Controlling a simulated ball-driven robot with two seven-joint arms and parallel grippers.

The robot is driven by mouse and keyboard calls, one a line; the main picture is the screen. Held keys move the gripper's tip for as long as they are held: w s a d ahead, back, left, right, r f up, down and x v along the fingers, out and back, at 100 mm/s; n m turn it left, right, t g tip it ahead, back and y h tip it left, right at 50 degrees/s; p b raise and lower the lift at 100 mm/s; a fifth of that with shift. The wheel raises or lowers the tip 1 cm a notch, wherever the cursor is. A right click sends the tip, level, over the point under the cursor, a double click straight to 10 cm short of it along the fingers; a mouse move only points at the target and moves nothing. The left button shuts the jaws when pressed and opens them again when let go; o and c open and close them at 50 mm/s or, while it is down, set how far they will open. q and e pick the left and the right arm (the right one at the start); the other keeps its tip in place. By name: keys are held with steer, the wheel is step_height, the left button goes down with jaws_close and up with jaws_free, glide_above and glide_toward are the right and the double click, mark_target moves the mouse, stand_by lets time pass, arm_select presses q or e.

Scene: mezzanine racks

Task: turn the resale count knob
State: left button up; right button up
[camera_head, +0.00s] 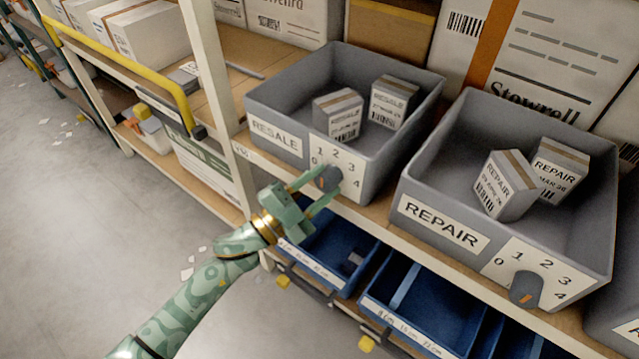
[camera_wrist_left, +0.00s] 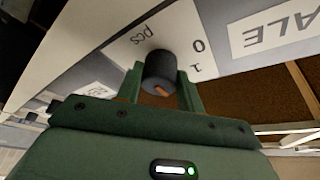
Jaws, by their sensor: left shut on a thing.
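The resale count knob (camera_head: 330,177) is a dark grey round knob on a white dial plate marked 0 to 4, on the front of the grey RESALE bin (camera_head: 262,103). My left gripper (camera_head: 326,186) has its two green fingers on either side of the knob and is shut on it. In the left wrist view the knob (camera_wrist_left: 160,68) sits between the fingers, with a small orange mark on its face. The digits 0 and 1 show beside it; part of the dial is hidden. The exact setting is hard to read. My right gripper is not in view.
Two small boxes (camera_head: 338,115) stand in the RESALE bin. The REPAIR bin (camera_head: 410,185), with its own knob (camera_head: 525,288), stands to the right. Blue bins (camera_head: 330,243) sit on the level below. A pale rack post (camera_head: 212,75) rises left of the RESALE bin. The floor at left is mostly open.

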arm_select(q)
steer(key=o, duration=1)
steer(key=p+v, duration=0.2)
steer(key=v, duration=1.4)
steer(key=shift+s+a, duration=0.15)
